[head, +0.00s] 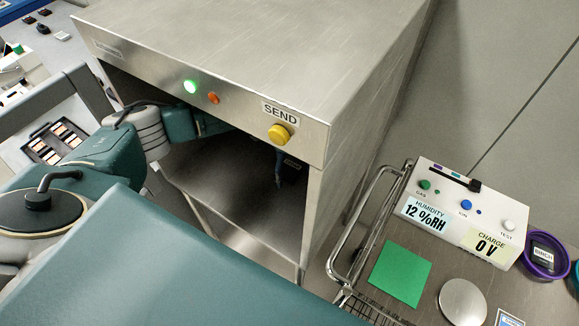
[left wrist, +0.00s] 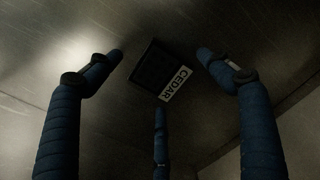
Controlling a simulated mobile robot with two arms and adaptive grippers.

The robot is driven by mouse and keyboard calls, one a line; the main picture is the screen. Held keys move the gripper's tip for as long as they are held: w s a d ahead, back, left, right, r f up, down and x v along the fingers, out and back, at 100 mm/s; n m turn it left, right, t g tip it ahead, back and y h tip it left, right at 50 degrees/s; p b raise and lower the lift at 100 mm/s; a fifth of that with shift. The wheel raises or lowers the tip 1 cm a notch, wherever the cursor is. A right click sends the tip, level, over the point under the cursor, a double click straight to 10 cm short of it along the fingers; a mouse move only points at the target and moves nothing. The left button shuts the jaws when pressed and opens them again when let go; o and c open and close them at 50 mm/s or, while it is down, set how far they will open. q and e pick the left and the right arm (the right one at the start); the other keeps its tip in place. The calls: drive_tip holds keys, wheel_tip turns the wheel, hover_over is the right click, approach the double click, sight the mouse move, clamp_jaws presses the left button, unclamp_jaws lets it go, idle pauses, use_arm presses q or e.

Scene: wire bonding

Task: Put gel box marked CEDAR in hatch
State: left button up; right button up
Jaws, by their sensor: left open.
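The hatch is a steel cabinet (head: 225,50) with an open front, a SEND label and a yellow button. My left arm reaches through its opening. The gel box marked CEDAR (left wrist: 152,66) is small and dark with a white label; it lies on the steel floor inside the hatch. My left gripper (left wrist: 160,78) is open, its three blue fingers spread around the box with visible gaps. In the head view the left gripper (head: 278,168) is mostly hidden in the dark interior, with one finger showing. My right gripper is not in view.
A lit green lamp (head: 190,87) and an orange one sit above the opening. At right, a cart with a metal rail holds a meter (head: 464,212) reading 12 %RH and 0 V, a green square (head: 400,274), a round metal disc (head: 462,301) and a purple bowl (head: 546,256).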

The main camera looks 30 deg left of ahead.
sight(290, 170)
use_arm(q)
wheel_tip(290, 170, up, 7)
drive_tip(key=shift+d+r+b, duration=0.1)
drive_tip(key=shift+b, duration=0.6)
drive_tip(key=shift+s, duration=0.1)
